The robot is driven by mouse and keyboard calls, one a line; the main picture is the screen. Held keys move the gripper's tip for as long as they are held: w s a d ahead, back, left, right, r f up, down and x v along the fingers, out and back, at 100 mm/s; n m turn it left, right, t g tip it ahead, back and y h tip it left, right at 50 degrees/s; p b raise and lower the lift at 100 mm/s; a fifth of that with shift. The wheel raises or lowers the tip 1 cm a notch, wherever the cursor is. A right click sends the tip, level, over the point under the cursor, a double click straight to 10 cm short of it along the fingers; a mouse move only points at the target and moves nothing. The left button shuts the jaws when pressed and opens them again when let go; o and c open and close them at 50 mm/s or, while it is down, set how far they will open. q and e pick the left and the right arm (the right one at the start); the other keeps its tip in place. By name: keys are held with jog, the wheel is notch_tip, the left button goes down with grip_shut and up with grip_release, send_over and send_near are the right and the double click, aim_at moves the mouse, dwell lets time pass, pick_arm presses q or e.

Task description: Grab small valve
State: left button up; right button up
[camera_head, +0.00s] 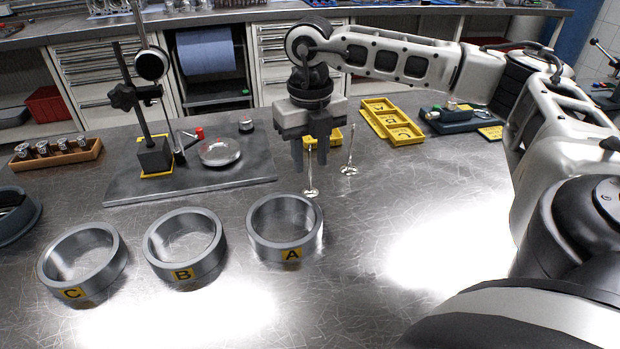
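Two valves stand on their heads on the steel table, stems up. One valve (310,188) is just under my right gripper, and the other valve (349,166) stands a little to the right and farther back. I cannot surely tell which is the smaller. My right gripper (312,160) points straight down with its two fingers apart. The top of the nearer valve's stem shows between or just in front of the fingers; I cannot tell whether they touch it. My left gripper is out of view.
Rings marked A (290,253), B (183,273) and C (73,292) stand in front. A dial gauge stand (154,156) is on a plate at left. A yellow tray (391,121) lies behind at right. The table right of the valves is clear.

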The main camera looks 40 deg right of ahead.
jog(key=shift+f, duration=0.65)
grip_shut()
jog(key=shift+r, duration=0.2)
